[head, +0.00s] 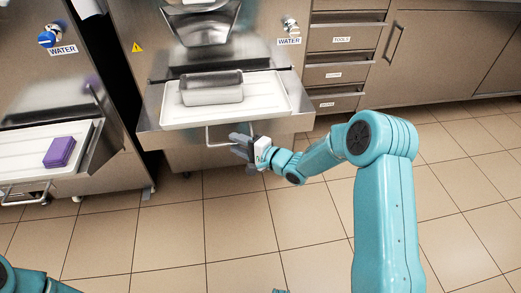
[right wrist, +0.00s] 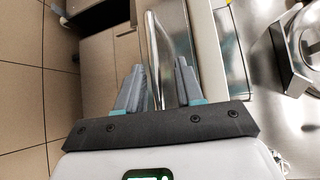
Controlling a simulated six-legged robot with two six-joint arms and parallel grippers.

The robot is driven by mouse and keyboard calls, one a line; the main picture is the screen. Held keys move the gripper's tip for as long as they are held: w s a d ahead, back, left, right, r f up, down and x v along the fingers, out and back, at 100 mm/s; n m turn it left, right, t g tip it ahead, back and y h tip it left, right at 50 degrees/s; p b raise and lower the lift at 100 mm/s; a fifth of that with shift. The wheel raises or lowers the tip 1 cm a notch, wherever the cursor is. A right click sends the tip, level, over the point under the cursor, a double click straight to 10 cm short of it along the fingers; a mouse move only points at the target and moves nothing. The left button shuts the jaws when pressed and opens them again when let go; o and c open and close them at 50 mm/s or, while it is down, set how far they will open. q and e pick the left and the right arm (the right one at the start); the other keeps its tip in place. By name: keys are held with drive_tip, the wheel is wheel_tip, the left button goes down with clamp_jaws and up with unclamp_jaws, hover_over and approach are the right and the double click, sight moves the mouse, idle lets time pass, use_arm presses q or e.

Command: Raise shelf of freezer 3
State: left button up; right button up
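The metal shelf (head: 298,122) sticks out from the front of the middle freezer (head: 255,52); no freezer number is readable. A thin handle bar (head: 208,136) hangs under its front edge. My right gripper (head: 238,146) is at the right end of this handle. In the right wrist view, my right gripper's (right wrist: 158,82) grey fingers stand apart, with the handle bar (right wrist: 153,45) appearing between them. I cannot tell whether either finger touches it. My left gripper is out of view.
A white tray (head: 264,98) with a metal pan (head: 212,93) lies on the shelf. On the left freezer's shelf, a purple box (head: 59,152) rests on another white tray (head: 22,140). Labelled drawers (head: 337,73) stand at the right. The tiled floor (head: 240,225) in front is clear.

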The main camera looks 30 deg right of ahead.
drive_tip(key=p+v, duration=0.2)
drive_tip(key=v, duration=1.2)
drive_tip(key=shift+r, duration=0.1)
drive_tip(key=s+a+f+g, duration=0.2)
drive_tip(key=a+f+g, duration=0.35)
drive_tip(key=a, duration=0.95)
drive_tip(key=s+f+n+g+h, duration=0.2)
drive_tip(key=s+f+n+g, duration=0.25)
drive_tip(key=s+f, duration=0.4)
drive_tip(key=s+f+n+g+h, duration=0.2)
drive_tip(key=s+f+n+g, duration=0.3)
drive_tip(key=s, duration=0.7)
wheel_tip(320, 180, up, 18)
drive_tip(key=n+t+p, duration=0.1)
drive_tip(key=n+p, duration=0.1)
drive_tip(key=p, duration=1.8)
drive_tip(key=shift+a, duration=0.2)
